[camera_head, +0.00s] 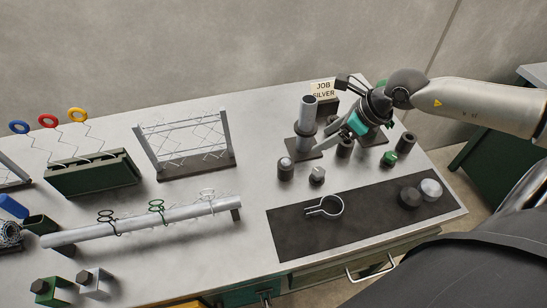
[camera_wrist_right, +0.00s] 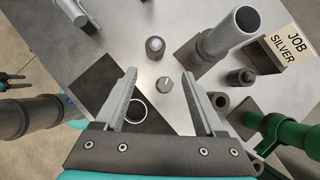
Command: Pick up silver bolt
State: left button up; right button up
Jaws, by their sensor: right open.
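The silver bolt (camera_head: 317,176), a small light-grey piece with a faceted top, stands upright on the bench in front of the tall silver post. In the right wrist view the silver bolt (camera_wrist_right: 165,87) lies in line with the gap between my fingers, a little apart from them. My right gripper (camera_head: 326,145) is open and empty, reaching down from the right above the bench. Its two spread fingers (camera_wrist_right: 160,73) show in the right wrist view.
A dark cylinder with a silver top (camera_head: 286,168) stands left of the bolt. The tall silver post (camera_head: 307,112) stands behind it. A green bolt (camera_head: 389,159) is to the right. A dark mat (camera_head: 300,232) with a ring clamp (camera_head: 326,207) lies in front.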

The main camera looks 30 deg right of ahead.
jog(key=b, duration=0.1)
send_near(287, 160)
notch_tip(287, 160, down, 2)
jog(key=w, duration=0.1)
jog(key=shift+a+x, duration=0.2)
jog(key=shift+x, duration=1)
jog(key=shift+a+x, duration=0.2)
jog(key=shift+x, duration=1)
jog(key=shift+w+a+f, duration=0.15)
jog(key=shift+w+f, duration=0.05)
jog(key=shift+f, duration=0.15)
jog(key=shift+c, duration=0.3)
grip_shut()
